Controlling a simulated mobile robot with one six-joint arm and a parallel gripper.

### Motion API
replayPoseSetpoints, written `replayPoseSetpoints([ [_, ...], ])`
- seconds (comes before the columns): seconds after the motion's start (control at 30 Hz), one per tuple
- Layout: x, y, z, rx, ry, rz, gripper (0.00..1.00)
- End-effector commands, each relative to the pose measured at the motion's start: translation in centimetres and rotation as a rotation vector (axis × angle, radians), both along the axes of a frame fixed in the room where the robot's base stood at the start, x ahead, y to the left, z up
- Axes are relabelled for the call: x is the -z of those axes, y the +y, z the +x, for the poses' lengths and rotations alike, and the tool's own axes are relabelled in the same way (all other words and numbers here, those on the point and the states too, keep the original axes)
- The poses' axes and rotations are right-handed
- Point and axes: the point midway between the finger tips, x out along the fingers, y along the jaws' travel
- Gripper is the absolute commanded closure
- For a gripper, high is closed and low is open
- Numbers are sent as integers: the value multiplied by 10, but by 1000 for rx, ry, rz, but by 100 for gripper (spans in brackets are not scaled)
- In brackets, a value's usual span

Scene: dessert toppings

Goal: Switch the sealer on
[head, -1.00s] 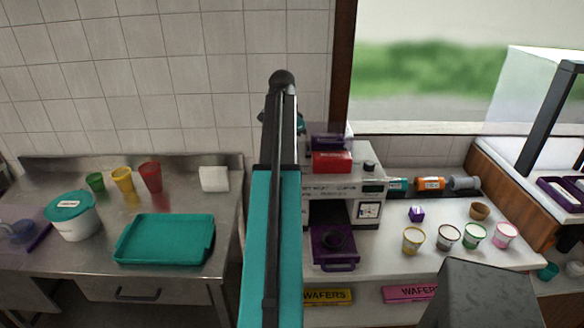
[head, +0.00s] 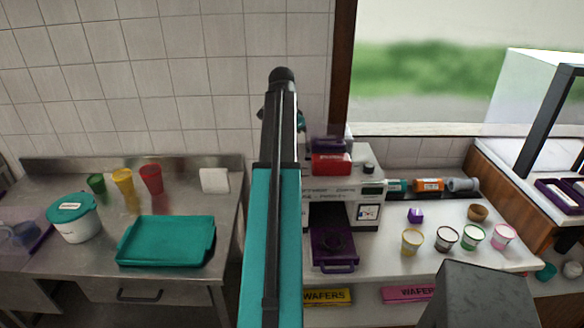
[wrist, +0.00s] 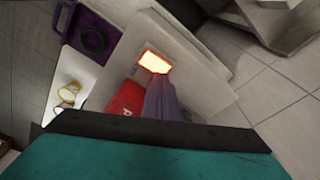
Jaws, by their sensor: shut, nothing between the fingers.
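The sealer (head: 370,161), a white machine with a display and a dial on its front, stands on the counter right of my arm. In the wrist view its pale casing (wrist: 196,78) carries a rectangular switch (wrist: 153,62) glowing orange-yellow. My gripper (wrist: 160,78) is shut and empty, its pale lavender fingers together. Their tips are at the near edge of the glowing switch; I cannot tell whether they touch it. In the head view my arm hides the gripper and the switch.
A red box (head: 331,164) sits on the machine, and a purple tray (head: 334,249) is at its front. Several small cups, including a yellow-rimmed one (head: 411,241), stand to the right. A teal tray (head: 166,241) lies on the steel counter at left.

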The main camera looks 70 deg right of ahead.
Motion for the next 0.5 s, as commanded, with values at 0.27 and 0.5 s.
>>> replayPoseSetpoints([
  [0.27,-17,0,0,0,0,-1,100],
  [0.5,-30,0,0,0,0,-1,100],
])
